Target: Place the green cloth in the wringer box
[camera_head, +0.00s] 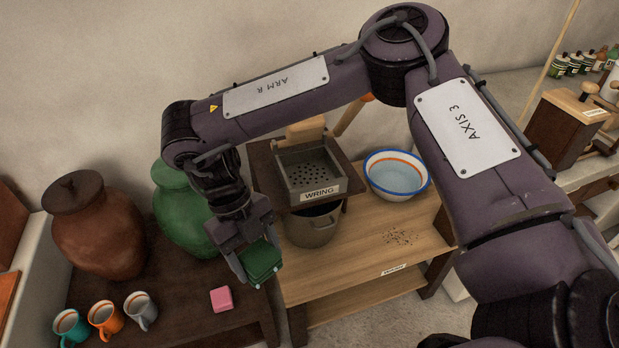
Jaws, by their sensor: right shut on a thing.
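The green cloth (262,259) is a small folded dark green block. My right gripper (256,272) is shut on it and holds it near the right edge of the dark table, to the lower left of the wringer box. The wringer box (297,192) is an open-topped metal tray with holes in its floor, in a dark wooden frame. My left gripper is not in view.
A pink block (221,299) and several mugs (105,314) stand on the dark table (185,325). A green jar (181,214) and brown jar (97,228) stand behind. A white basin (397,175) with water is right of the wringer box. Dark crumbs lie on the wooden bench (345,268).

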